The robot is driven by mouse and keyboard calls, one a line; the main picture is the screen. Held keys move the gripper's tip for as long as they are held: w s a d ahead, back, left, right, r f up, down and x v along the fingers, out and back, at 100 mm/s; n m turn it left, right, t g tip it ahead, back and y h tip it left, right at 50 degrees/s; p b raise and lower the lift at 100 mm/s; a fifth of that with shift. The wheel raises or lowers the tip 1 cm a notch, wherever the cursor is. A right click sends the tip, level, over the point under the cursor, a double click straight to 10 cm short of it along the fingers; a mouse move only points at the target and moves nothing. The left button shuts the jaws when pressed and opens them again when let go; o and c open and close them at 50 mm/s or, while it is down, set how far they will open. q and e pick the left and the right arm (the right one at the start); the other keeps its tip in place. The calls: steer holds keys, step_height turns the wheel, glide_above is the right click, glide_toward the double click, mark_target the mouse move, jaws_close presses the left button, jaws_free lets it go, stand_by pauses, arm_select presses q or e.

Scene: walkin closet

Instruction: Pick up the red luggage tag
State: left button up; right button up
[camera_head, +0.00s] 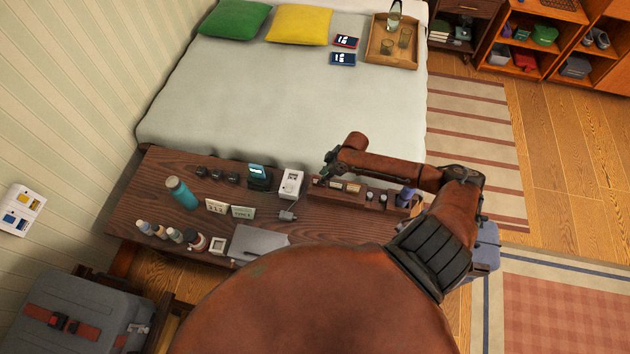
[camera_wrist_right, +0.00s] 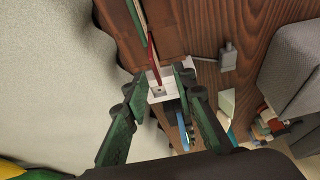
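In the right wrist view a thin red flat piece (camera_wrist_right: 152,58), seen nearly edge-on, stands in line with the gap between my fingertips; it may be the red luggage tag. My right gripper (camera_wrist_right: 161,80) is open, and I cannot tell whether it touches the piece. In the head view this gripper (camera_head: 328,171) is over the left end of a wooden organizer (camera_head: 376,202) on the bench, partly hiding it. A red-edged card (camera_head: 345,41) lies on the bed beside a blue one (camera_head: 342,59); their kind is unclear. My left gripper is out of view.
The dark wooden bench (camera_head: 160,213) also holds a white box (camera_head: 291,184), a black clock (camera_head: 260,176), a teal bottle (camera_head: 181,192) and small bottles. The bed (camera_head: 270,90) lies behind, with a wooden tray (camera_head: 380,47). A grey suitcase (camera_head: 75,310) stands lower left.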

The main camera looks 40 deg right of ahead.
steer(key=x, duration=0.3)
steer(key=shift+w+d+f, duration=0.15)
steer(key=shift+d+f, duration=0.1)
steer(key=shift+f, duration=0.05)
steer(key=b+x, duration=0.1)
steer(key=x, duration=0.1)
steer(key=shift+f, duration=0.35)
steer(key=shift+w, duration=0.1)
steer(key=c, duration=0.7)
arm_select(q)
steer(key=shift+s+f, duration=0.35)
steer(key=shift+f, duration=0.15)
arm_select(e)
jaws_close()
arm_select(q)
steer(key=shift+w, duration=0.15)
